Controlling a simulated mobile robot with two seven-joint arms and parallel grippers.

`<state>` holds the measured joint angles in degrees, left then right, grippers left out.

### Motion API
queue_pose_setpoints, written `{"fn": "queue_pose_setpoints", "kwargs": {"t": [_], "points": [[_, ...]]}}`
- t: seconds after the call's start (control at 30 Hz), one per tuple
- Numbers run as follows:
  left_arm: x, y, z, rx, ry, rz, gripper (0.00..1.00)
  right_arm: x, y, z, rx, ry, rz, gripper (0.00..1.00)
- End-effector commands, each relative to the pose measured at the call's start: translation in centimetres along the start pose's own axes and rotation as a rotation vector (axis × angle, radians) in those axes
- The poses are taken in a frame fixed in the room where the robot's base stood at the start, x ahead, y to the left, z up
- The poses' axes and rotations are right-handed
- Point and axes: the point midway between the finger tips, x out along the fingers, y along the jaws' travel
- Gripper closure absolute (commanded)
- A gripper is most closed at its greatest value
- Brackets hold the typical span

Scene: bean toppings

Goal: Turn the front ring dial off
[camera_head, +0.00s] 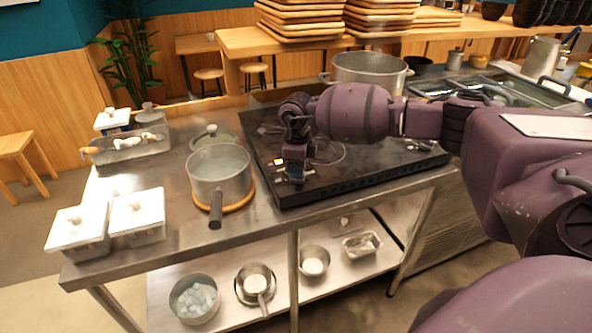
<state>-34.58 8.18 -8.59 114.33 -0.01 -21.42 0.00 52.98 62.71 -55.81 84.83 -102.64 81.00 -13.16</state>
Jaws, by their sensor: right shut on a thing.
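The black stove (385,172) sits on the steel table, with a thin ring line on its dark top. My right gripper (296,178) reaches down from the right arm to the front left part of the stove top. Its jaws are closed at the stove surface on a small thing there, apparently the front ring dial, which the fingers mostly hide. I cannot make out the dial's setting. My left gripper is not in view.
A steel pot (219,175) with a dark handle stands on a wooden trivet left of the stove. A large pot (368,69) stands behind my arm. White-lidded containers (137,211) stand at the table's left end. The front left tabletop is partly clear.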

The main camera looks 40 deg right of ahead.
Motion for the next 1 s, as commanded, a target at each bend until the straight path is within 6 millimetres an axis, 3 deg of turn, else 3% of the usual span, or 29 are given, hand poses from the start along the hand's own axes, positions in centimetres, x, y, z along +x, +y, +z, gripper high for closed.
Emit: {"fn": "queue_pose_setpoints", "kwargs": {"t": [0.4,0.93,0.97,1.0], "points": [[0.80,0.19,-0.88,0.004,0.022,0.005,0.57,0.00,0.01,0.04,-0.172,-0.001,0.000,1.00],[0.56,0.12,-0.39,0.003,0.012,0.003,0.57,-0.08,0.00,0.05,-0.192,-0.002,-0.001,1.00],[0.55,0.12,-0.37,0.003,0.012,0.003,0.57,-0.08,0.00,0.05,-0.192,-0.002,-0.001,0.78],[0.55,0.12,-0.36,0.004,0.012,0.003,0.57,-0.08,0.00,0.05,-0.192,-0.002,-0.001,0.72]]}}
